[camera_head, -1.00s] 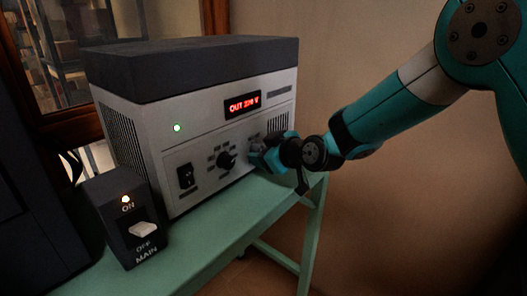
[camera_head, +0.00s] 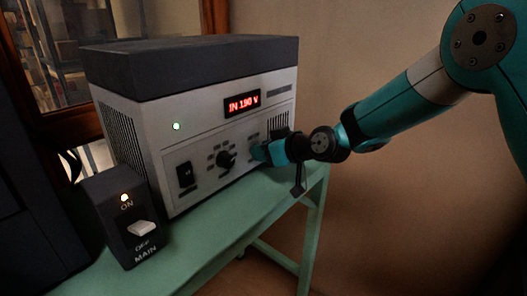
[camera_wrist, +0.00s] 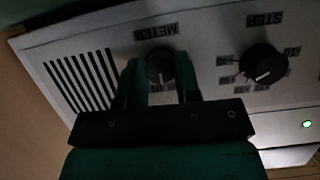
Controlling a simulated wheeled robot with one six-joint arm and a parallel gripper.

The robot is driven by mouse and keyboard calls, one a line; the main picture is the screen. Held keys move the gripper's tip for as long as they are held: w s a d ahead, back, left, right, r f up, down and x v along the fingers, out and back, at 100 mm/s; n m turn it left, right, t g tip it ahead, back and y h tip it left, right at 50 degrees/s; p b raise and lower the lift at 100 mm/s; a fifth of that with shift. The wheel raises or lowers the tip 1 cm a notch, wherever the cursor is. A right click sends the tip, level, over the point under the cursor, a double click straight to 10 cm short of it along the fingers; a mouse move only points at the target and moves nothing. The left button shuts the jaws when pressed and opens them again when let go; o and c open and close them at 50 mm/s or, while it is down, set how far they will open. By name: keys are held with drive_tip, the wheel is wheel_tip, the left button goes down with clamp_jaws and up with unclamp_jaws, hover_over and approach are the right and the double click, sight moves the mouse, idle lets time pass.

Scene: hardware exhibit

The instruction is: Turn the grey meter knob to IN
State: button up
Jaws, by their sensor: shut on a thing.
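The grey meter knob (camera_wrist: 160,68) sits under the METER label, between the two teal fingers of my gripper (camera_wrist: 161,75) in the wrist view. My gripper is shut on it. In the head view my gripper (camera_head: 262,152) covers the knob at the right of the front panel. The red display (camera_head: 242,104) reads IN 190 V. The regulator box (camera_head: 205,135) is pale with a dark top and stands on a green table.
A black STEP knob (camera_head: 226,160) is left of my gripper; it also shows in the wrist view (camera_wrist: 263,63). A black switch (camera_head: 185,175) is further left. The MAIN switch box (camera_head: 128,222) stands in front with its lamp lit. The green table (camera_head: 215,235) has bare space in front.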

drive_tip(key=shift+w+d+m+g+y, duration=0.1)
drive_tip(key=shift+m+g+y, duration=0.55)
drive_tip(key=shift+m, duration=0.65)
drive_tip(key=o, duration=0.9)
drive_tip(key=v, duration=1.7)
drive_tip(key=shift+d+r+b, duration=0.15)
drive_tip(key=shift+r+b, duration=0.05)
drive_tip(key=shift+b, duration=0.1)
